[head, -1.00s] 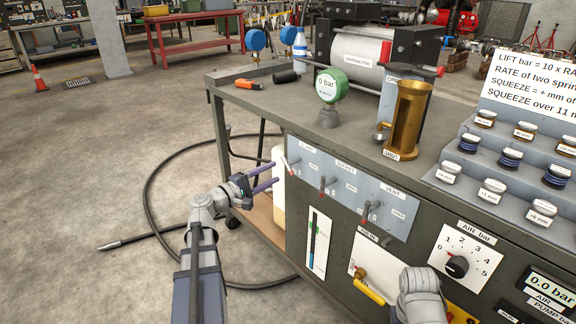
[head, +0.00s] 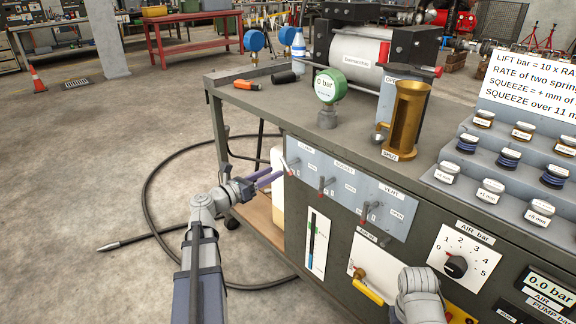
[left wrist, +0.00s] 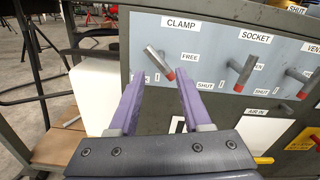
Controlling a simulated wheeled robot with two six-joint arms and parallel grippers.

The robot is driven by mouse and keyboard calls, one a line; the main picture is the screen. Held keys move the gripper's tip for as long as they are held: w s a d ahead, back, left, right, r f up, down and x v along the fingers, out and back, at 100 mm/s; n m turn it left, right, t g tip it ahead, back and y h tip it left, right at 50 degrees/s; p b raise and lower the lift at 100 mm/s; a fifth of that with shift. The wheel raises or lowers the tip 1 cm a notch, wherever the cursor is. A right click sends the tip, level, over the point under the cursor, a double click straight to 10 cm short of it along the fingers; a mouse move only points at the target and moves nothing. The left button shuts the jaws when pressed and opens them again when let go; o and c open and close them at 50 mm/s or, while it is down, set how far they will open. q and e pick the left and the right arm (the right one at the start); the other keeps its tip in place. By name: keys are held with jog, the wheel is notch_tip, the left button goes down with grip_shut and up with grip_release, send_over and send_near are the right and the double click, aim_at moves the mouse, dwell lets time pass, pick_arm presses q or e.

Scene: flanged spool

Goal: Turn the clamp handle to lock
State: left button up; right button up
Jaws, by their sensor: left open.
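The clamp handle (head: 294,162) is the leftmost lever on the grey-blue panel, under the CLAMP label. In the left wrist view the clamp handle (left wrist: 157,62) is a grey bar with a red end, slanting down to the right. FREE is printed to its right; lettering to its lower left is partly hidden by a finger. My left gripper (head: 277,174) is open, with purple fingers pointing at the panel just left of and below the handle. In the left wrist view its tips (left wrist: 160,76) stand either side of the handle's line; contact cannot be told. My right gripper is out of view.
Socket lever (head: 325,183) and vent lever (head: 369,210) sit to the right on the same panel. A yellow-handled AIR IN valve (head: 368,290) is below. A white container (head: 278,195) stands left of the panel. A black hose (head: 147,200) lies on the floor.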

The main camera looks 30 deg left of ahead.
aim_at(288, 165)
pick_arm(q)
jog(key=x, duration=0.7)
jog(key=shift+w+d, duration=0.1)
jog(key=shift+w, duration=0.15)
grip_shut()
dwell(0.4)
